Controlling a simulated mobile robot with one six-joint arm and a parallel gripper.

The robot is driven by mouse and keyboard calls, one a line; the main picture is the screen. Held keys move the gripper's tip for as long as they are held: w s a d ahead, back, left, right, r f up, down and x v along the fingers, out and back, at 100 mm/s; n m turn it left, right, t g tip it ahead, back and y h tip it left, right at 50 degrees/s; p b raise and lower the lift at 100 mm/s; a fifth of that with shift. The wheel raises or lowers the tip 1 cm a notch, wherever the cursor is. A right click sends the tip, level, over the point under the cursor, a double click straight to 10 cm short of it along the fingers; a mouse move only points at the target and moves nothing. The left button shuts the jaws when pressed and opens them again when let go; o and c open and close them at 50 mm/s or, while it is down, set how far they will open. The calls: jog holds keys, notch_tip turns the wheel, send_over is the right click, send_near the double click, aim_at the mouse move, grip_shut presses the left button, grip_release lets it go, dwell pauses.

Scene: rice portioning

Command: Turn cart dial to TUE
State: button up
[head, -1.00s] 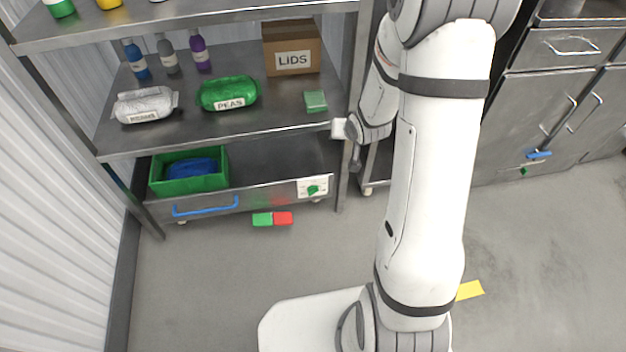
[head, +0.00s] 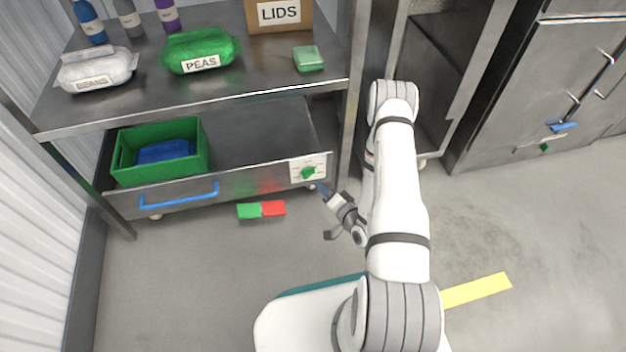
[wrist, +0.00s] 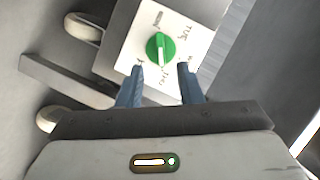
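The cart (head: 240,185) is a low steel cart under the shelf, with a blue handle on its front. Its dial (head: 308,173) is a green knob on a white plate at the cart's front right corner. My gripper (wrist: 160,84) is open and empty. Its blue fingertips stand apart just short of the dial, one toward each side of it. In the head view my gripper (head: 322,190) is just right of and below the dial.
A green bin (head: 122,165) with something blue inside sits on the cart. A green and red marker (head: 261,210) lies on the floor below. The shelf above (head: 130,108) overhangs the cart, and its steel post (head: 350,130) stands just right of the dial.

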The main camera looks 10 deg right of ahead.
aim_at(311, 176)
jog(key=b+x, duration=0.2)
jog(key=x, duration=0.5)
jog(key=shift+w+a+b, duration=0.1)
jog(key=shift+w+b, duration=0.15)
jog(key=shift+b, duration=0.15)
jog(key=shift+c, duration=0.4)
grip_shut()
